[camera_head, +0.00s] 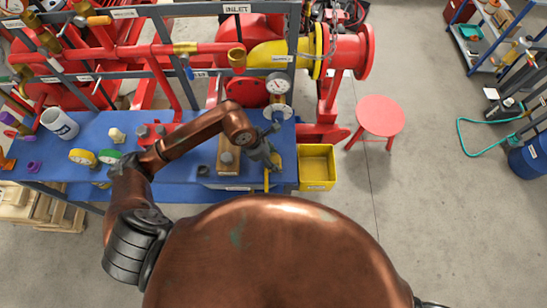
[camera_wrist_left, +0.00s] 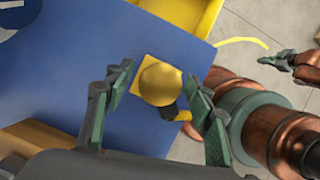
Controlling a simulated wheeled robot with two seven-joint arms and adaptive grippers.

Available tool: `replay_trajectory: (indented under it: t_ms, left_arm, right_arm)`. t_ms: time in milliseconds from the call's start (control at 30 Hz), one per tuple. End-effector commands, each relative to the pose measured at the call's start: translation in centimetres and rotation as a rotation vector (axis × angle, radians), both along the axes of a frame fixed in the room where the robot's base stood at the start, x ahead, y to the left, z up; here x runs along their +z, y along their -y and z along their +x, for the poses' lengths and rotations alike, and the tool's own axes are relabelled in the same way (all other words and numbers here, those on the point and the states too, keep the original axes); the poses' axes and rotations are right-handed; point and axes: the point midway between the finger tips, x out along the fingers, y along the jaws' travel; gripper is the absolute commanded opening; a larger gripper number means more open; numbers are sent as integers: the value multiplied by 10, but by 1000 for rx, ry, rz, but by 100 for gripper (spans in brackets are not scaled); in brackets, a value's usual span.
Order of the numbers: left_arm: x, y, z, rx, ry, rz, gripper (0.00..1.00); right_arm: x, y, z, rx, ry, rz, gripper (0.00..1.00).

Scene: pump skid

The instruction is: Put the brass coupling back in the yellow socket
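My left gripper (camera_head: 268,155) is over the right end of the blue bench. In the left wrist view its two fingers (camera_wrist_left: 162,92) are apart, one on each side of a rounded gold-yellow piece (camera_wrist_left: 160,82), which looks like the brass coupling. It sits on or over a square yellow plate, likely the yellow socket (camera_wrist_left: 139,88); I cannot tell whether it is seated. No finger clearly touches it. A small dark part with a yellow end lies beside it. In the head view the gripper mostly hides this spot. My right gripper (camera_wrist_left: 278,58) shows small in the wrist view, away from the bench.
A yellow bin (camera_head: 318,185) stands right of the blue bench (camera_head: 90,130). A wooden block (camera_head: 228,170) is left of my gripper. Red pipes and a dial gauge (camera_head: 278,85) rise behind. A red stool (camera_head: 380,115) stands right.

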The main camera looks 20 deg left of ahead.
Motion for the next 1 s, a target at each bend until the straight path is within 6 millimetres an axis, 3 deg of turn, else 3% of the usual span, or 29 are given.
replay_trajectory:
  t_ms: [300,433,800,1000]
  left_arm:
    - [0,-1,0,0,0,1,54]
    - [10,-5,-1,1,2,2,54]
    - [77,-30,-14,1,3,3,54]
    - [103,-39,-19,0,3,1,54]
  right_arm:
    - [0,1,0,1,0,-1,0]
    - [0,1,0,1,0,-1,0]
    - [0,0,0,0,0,0,0]
    - [0,0,0,0,0,0,0]
